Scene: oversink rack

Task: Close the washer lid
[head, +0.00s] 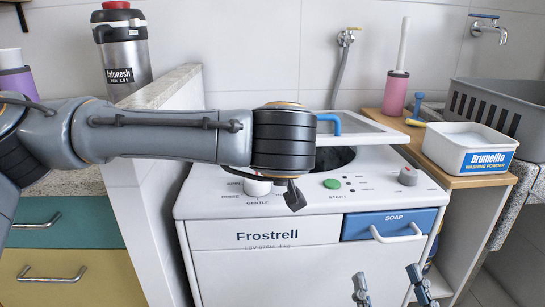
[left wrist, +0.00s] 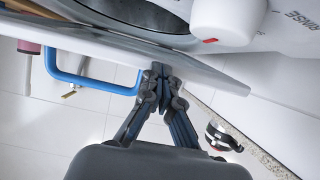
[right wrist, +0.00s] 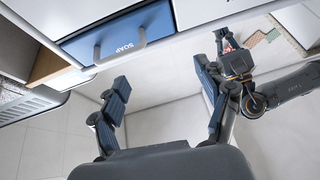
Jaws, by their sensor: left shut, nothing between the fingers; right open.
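The washer (head: 270,255) is white, with a dark round drum opening (head: 335,158) in its top. Its lid (head: 375,130) stands partly raised over the opening, with a pale rim and a blue handle (head: 328,120). My left arm crosses the head view and hides part of the lid; its gripper is mostly hidden there. In the left wrist view my left gripper (left wrist: 160,72) is shut and empty, its tips at the lid's edge (left wrist: 215,82), beside the blue handle (left wrist: 75,75). I cannot tell if they touch. My right gripper (head: 390,287) is open and empty in front of the washer; it also shows in the right wrist view (right wrist: 160,85).
The blue soap drawer (head: 395,225) is shut. Knobs and a green start button (head: 332,183) lie along the washer's front top. A washing powder box (head: 465,150), a pink brush holder (head: 396,92) and a grey basket (head: 500,105) stand at right. A low wall (head: 165,90) borders the left.

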